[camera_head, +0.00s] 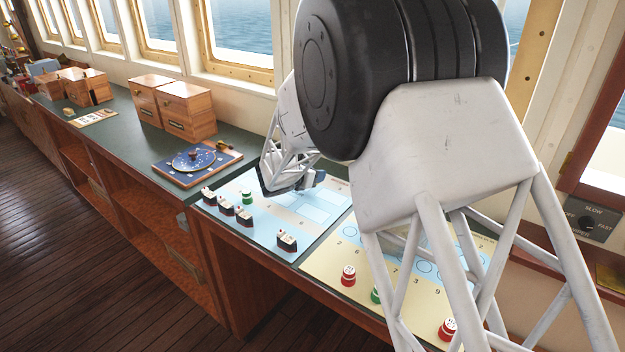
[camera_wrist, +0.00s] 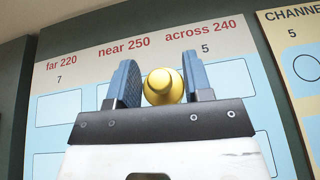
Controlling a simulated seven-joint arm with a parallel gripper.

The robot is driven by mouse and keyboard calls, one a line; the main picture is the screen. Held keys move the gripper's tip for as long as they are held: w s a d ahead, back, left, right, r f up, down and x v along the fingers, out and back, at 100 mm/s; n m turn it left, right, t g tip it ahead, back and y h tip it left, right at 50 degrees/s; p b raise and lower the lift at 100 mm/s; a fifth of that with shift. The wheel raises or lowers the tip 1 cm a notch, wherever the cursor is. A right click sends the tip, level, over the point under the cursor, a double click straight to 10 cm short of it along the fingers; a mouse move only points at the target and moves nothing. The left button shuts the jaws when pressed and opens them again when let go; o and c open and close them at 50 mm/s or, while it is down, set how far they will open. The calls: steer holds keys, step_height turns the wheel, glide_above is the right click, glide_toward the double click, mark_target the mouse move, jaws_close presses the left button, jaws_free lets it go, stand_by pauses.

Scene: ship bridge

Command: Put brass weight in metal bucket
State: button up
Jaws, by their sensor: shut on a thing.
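The brass weight (camera_wrist: 163,87) is a round, yellow, shiny piece in the wrist view. It sits between the two blue-grey fingers of my gripper (camera_wrist: 160,64), which is shut on it. Behind it is a light-blue chart with printed ranges and pale boxes. In the head view my gripper (camera_head: 312,181) is over the far part of the blue chart (camera_head: 275,225) on the counter. The weight cannot be made out there. I cannot make out a metal bucket in either view; my arm covers much of the right side of the head view.
Several small ship models (camera_head: 226,207) and a green buoy (camera_head: 247,197) stand on the blue chart. A yellow channel chart (camera_head: 322,262) with red and green buoys lies to its right. A star dial board (camera_head: 196,163) and wooden boxes (camera_head: 186,110) stand to the left.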

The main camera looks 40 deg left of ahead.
steer(key=shift+a, duration=0.1)
steer(key=shift+w+a, duration=0.4)
steer(key=shift+w, duration=0.1)
steer(key=shift+w+a+f, duration=0.15)
steer(key=shift+f, duration=1.45)
steer(key=shift+f, duration=0.2)
steer(key=o, duration=1.1)
steer(key=shift+f+v, duration=0.1)
steer(key=shift+v, duration=1.9)
steer(key=shift+f+v, duration=0.15)
steer(key=shift+v, duration=1.8)
